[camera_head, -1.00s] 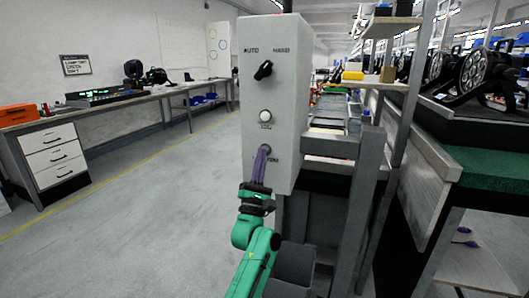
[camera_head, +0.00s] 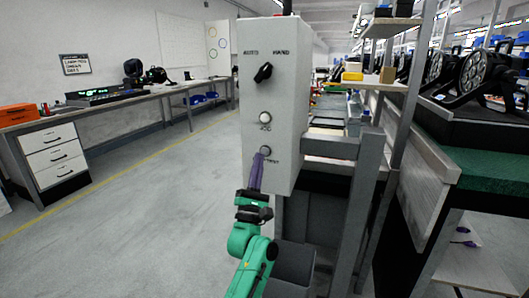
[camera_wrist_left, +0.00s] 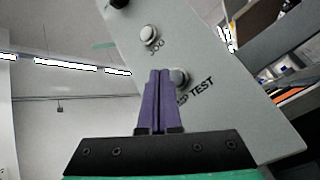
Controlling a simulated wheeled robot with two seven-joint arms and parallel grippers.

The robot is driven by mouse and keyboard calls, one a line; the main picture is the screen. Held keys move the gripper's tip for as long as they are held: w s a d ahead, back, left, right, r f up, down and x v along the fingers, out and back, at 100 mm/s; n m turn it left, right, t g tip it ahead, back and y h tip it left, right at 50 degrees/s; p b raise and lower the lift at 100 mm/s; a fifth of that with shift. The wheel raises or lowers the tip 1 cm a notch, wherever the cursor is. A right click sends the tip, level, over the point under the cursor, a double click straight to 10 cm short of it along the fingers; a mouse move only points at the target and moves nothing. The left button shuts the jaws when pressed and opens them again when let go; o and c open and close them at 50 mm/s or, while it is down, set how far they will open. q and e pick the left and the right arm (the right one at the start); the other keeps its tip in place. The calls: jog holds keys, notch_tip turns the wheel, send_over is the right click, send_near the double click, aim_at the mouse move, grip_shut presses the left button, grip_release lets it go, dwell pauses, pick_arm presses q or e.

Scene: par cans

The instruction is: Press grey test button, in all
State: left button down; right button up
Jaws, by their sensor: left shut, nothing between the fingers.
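A grey control box (camera_head: 277,110) faces me, with a black selector knob (camera_head: 263,72) under the words AUTO and HAND. Below it is a white button (camera_head: 265,117), and under that the grey test button (camera_head: 265,151). In the left wrist view the grey test button (camera_wrist_left: 179,77) shows beside the fingertips, above the word TEST, partly hidden by them. My left gripper (camera_head: 258,158) has purple fingers, shut and empty, with tips just below and left of the grey button. I cannot tell whether they touch the panel. My right gripper is not in view.
A metal frame with a grey post (camera_head: 360,205) and shelving stands right of the box. A dark grey bin (camera_head: 292,268) is under it. A workbench with white drawers (camera_head: 57,160) stands at the left wall. The floor between is clear.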

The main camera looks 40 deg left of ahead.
pick_arm(q)
jog(key=s, duration=0.1)
jog(key=s+d, duration=0.1)
jog(key=s+p, duration=0.1)
jog(key=s, duration=0.1)
jog(key=shift+s+d, duration=0.1)
jog(key=shift+d, duration=0.15)
dwell(0.6)
